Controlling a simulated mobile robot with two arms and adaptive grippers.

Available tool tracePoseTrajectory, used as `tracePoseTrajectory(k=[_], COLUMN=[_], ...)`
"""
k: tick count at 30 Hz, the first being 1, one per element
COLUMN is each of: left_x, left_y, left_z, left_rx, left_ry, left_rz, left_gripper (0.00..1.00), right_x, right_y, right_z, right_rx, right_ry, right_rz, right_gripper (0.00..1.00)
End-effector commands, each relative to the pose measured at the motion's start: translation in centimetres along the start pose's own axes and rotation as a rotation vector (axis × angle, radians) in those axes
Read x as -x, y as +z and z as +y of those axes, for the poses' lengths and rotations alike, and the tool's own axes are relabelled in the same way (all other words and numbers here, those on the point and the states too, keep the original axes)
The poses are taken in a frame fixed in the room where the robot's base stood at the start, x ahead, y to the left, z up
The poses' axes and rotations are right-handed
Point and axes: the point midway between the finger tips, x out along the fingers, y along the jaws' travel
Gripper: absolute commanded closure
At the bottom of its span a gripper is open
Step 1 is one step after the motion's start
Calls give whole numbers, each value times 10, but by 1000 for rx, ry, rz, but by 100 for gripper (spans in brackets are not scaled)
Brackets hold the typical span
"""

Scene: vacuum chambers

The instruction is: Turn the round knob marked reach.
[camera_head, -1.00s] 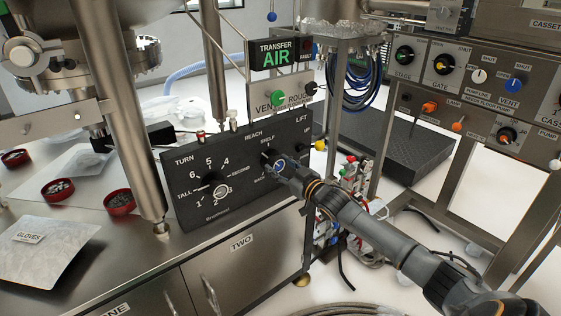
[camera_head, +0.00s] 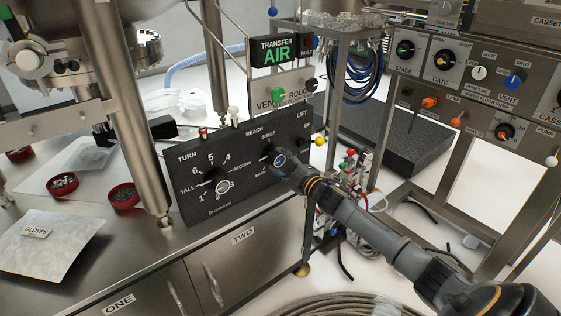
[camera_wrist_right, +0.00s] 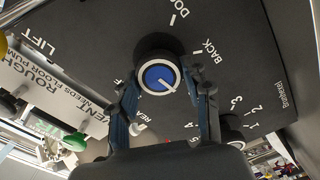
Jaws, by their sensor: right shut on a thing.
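The reach knob is round and black with a blue face in a white ring (camera_head: 280,160). It stands out from the black control panel (camera_head: 247,183), below and right of the word REACH. In the right wrist view the knob's blue face (camera_wrist_right: 158,77) carries a white pointer line toward the lower right. My right gripper (camera_wrist_right: 165,88) is shut on this knob, one finger on each side of it. In the head view the same gripper (camera_head: 284,167) partly covers the knob and nearby markings. The left gripper is not in view.
Left on the panel is the TURN knob (camera_head: 222,186). A small LIFT control (camera_head: 299,144) sits close to the right of my gripper. The transfer sign (camera_head: 275,50) and vent knob (camera_head: 278,95) stand above. Red dishes and a gloves packet (camera_head: 50,243) lie on the left bench.

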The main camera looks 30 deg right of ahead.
Motion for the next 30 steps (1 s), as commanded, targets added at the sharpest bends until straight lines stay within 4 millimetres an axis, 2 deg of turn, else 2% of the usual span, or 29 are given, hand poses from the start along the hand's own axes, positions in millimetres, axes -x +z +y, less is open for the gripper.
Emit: tracePoseTrajectory(k=[12,21,30], left_x=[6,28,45], left_y=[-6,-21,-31], left_z=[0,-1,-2], left_rx=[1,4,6], left_ry=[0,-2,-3], left_rz=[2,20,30], left_gripper=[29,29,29], right_x=[0,0,0], right_y=[1,2,2], right_z=[-4,-4,-4], right_rx=[397,668,862], right_ry=[-2,-2,-2], right_rz=[-2,-1,0], right_gripper=[84,84,84])
